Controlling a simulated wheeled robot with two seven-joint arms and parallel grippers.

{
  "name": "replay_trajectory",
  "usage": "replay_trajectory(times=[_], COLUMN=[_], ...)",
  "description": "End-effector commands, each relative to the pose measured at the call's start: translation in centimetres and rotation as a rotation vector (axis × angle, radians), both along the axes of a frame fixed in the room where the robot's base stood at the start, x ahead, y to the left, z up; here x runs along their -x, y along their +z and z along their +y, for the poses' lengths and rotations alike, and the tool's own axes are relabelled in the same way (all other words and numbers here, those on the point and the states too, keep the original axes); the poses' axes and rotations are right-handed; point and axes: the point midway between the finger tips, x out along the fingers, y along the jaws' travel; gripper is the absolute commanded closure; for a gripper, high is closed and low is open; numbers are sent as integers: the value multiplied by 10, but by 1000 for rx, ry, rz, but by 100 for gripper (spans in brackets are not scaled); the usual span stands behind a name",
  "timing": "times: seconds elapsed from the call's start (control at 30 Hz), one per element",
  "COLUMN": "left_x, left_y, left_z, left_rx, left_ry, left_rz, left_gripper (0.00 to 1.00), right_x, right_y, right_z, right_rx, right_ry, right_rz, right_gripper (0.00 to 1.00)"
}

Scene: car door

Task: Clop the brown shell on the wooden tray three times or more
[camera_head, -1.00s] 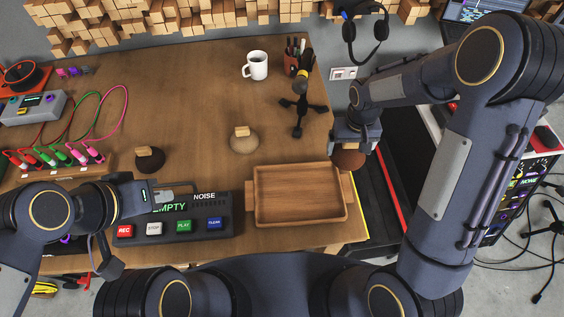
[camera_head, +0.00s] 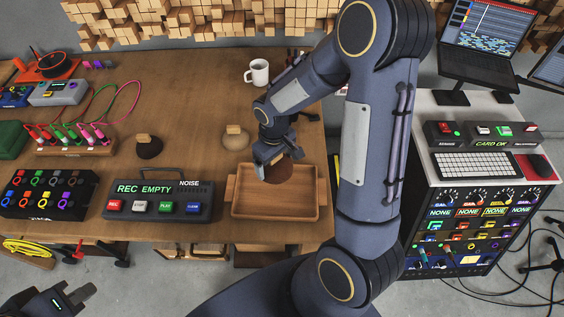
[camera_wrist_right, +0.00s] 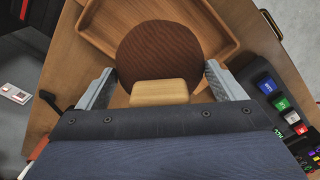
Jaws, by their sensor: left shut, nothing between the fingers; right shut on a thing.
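My right gripper (camera_head: 276,158) is shut on the wooden block handle (camera_wrist_right: 160,94) of the brown shell (camera_head: 285,172). The shell's reddish-brown ribbed dome fills the middle of the right wrist view (camera_wrist_right: 160,52). It is at the far part of the wooden tray (camera_head: 275,211), overlapping it in the picture; I cannot tell whether they touch. The tray is a shallow empty box with side handles, and also shows in the right wrist view (camera_wrist_right: 222,22). My left gripper (camera_head: 82,290) is shut and empty at the bottom left, in front of the table.
A beige shell (camera_head: 235,141) and a dark shell (camera_head: 148,149), each with a wooden handle, stand behind the tray. A recorder box reading "REC EMPTY" (camera_head: 160,200) is left of the tray. A white mug (camera_head: 258,72) stands at the back. My right arm hides some table.

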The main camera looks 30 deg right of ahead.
Motion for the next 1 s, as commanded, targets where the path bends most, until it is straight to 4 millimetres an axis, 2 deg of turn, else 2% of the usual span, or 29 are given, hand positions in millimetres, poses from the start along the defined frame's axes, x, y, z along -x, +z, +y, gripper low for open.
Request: replay_trajectory(times=[0.27, 0.63, 0.77, 1.0], left_x=[0, 0, 0, 0], left_y=[-14, -46, -49, -48], left_z=[0, 0, 0, 0], left_rx=[0, 0, 0, 0], left_ry=[0, 0, 0, 0], left_rz=[0, 0, 0, 0], left_gripper=[100, 100, 100, 100], right_x=[2, 2, 2, 2], right_y=[-18, -64, -70, -70], right_z=[-2, -2, -2, -2], right_rx=[0, 0, 0, 0], right_ry=[20, 18, 18, 18], right_rz=[-2, -1, -1, -1], right_gripper=[48, 48, 48, 48])
